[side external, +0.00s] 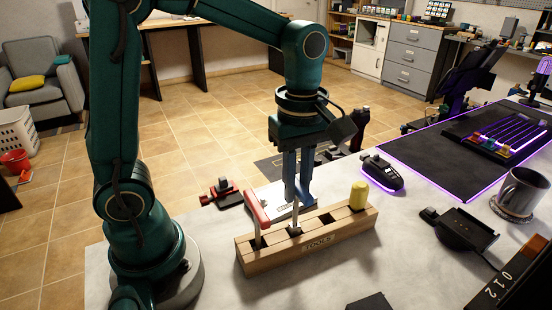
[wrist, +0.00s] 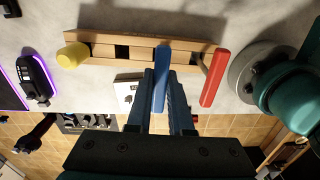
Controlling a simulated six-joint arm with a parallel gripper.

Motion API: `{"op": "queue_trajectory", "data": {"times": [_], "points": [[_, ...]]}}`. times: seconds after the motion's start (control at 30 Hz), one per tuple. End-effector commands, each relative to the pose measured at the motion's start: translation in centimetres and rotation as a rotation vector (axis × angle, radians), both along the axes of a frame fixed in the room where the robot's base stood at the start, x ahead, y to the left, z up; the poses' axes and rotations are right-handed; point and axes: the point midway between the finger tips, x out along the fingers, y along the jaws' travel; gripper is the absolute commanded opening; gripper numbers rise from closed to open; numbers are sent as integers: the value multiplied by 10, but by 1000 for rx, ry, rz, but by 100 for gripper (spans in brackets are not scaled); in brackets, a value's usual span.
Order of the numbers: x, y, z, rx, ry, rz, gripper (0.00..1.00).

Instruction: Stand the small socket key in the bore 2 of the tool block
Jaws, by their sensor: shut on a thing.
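My gripper (side external: 298,196) is shut on the small socket key, which has a blue handle (wrist: 160,92) and a thin metal shaft (side external: 296,213). The key is upright over the wooden tool block (side external: 330,241), at the second opening from the left in the side view. The shaft's lower end meets that dark opening (side external: 294,231); I cannot tell how deep it reaches. A red-handled tool (side external: 257,208) stands in the leftmost opening and a yellow-handled one (side external: 358,195) in the rightmost. The third opening (side external: 326,218) is empty; it also shows in the wrist view (wrist: 122,52).
Behind the block lie a white-based item (side external: 283,200) and a red clamp-like item (side external: 222,191). A dark mouse (side external: 383,173) is to the right. A phone stand (side external: 461,228) and a mug (side external: 521,190) stand farther right. The desk in front of the block is mostly clear.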

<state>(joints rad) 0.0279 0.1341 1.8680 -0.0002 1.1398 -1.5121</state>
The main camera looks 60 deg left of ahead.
Motion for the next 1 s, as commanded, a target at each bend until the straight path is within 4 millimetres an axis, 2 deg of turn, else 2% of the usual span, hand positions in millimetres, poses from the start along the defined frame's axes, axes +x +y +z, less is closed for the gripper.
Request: {"op": "queue_trajectory", "data": {"times": [1.0], "points": [[0, 0, -20, 0, 1, 0, 0]]}}
